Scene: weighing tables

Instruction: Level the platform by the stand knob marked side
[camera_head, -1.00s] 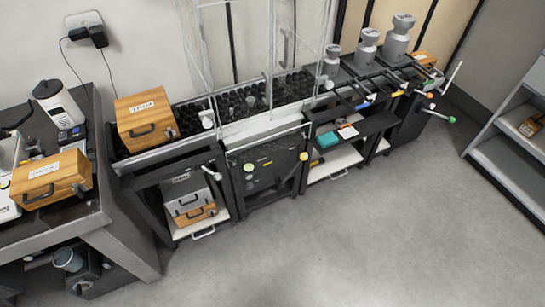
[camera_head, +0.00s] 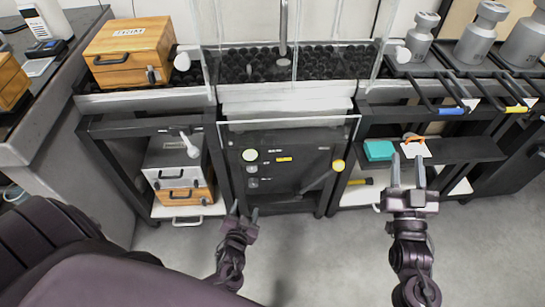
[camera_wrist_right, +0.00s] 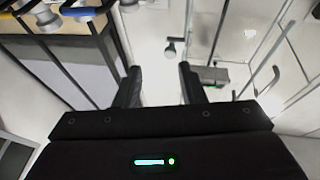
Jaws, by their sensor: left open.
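The dark stand (camera_head: 285,185) is in the middle of the head view, under a pale slab (camera_head: 285,105) behind clear panels. White knobs also stick out at upper left (camera_head: 183,62) and upper right (camera_head: 403,54). I cannot tell which is the marked one, or whether the platform is level. My left gripper (camera_head: 245,210) is open and empty, below the pale green knob. My right gripper (camera_head: 408,168) is open and empty, right of the yellow knob.
A wooden case (camera_head: 130,50) stands at upper left. Grey and wooden cases (camera_head: 178,170) sit on the lower left shelf. A teal box (camera_head: 378,150) and an orange-handled item (camera_head: 414,148) lie on the right shelf. Large grey weights (camera_head: 482,35) stand at upper right. Floor in front is clear.

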